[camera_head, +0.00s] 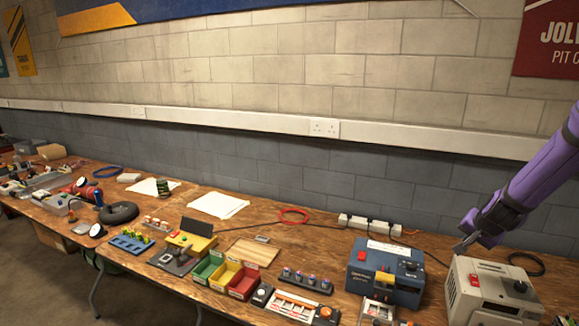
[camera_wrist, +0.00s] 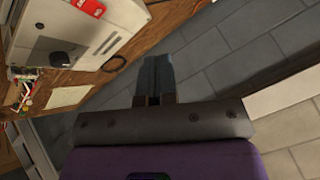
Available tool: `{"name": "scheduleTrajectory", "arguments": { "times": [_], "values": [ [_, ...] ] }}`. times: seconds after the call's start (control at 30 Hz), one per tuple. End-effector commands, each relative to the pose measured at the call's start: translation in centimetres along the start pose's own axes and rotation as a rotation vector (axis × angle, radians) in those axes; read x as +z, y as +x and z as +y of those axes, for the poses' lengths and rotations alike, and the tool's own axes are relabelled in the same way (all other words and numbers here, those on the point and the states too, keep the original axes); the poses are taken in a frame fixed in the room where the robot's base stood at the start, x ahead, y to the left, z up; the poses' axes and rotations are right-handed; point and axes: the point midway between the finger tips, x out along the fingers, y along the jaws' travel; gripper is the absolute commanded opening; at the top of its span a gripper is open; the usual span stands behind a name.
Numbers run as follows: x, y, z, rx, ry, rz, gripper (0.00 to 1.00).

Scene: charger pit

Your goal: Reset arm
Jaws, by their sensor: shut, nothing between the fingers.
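My gripper (camera_head: 461,249) hangs at the right in the head view, at the end of my purple arm. It is just above and behind the beige box (camera_head: 490,296) and the blue box (camera_head: 386,277); I cannot tell whether it is clear of them in depth. In the wrist view my gripper (camera_wrist: 157,64) has its dark fingers together with nothing between them. They point toward the grey block wall (camera_wrist: 220,60). A pale box with a red switch (camera_wrist: 75,35) shows at the upper left there.
The wooden workbench (camera_head: 335,240) holds a power strip (camera_head: 370,225), a red cable loop (camera_head: 293,215), coloured bins (camera_head: 226,276), a yellow-lidded device (camera_head: 195,240) and a control panel (camera_head: 293,304). White paper (camera_head: 218,205) lies farther left. The block wall stands close behind the bench.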

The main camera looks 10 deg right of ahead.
Motion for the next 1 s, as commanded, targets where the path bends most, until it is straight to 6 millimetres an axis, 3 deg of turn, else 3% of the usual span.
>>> {"name": "scheduleTrajectory", "arguments": {
  "times": [0.03,0.2,0.5,0.73,1.0],
  "values": [
    [0.4,-1.6,-1.7,-0.004,-0.054,-0.007,0.00],
    [2.3,-6.5,-5.9,-0.005,-0.207,-0.047,0.00],
    [6.8,-16.1,-11.2,-0.008,-0.444,-0.097,0.00],
    [10.8,-23.7,-13.1,-0.017,-0.598,-0.124,0.00],
    [15.7,-32.2,-12.6,-0.044,-0.751,-0.151,0.00]
  ]
}}
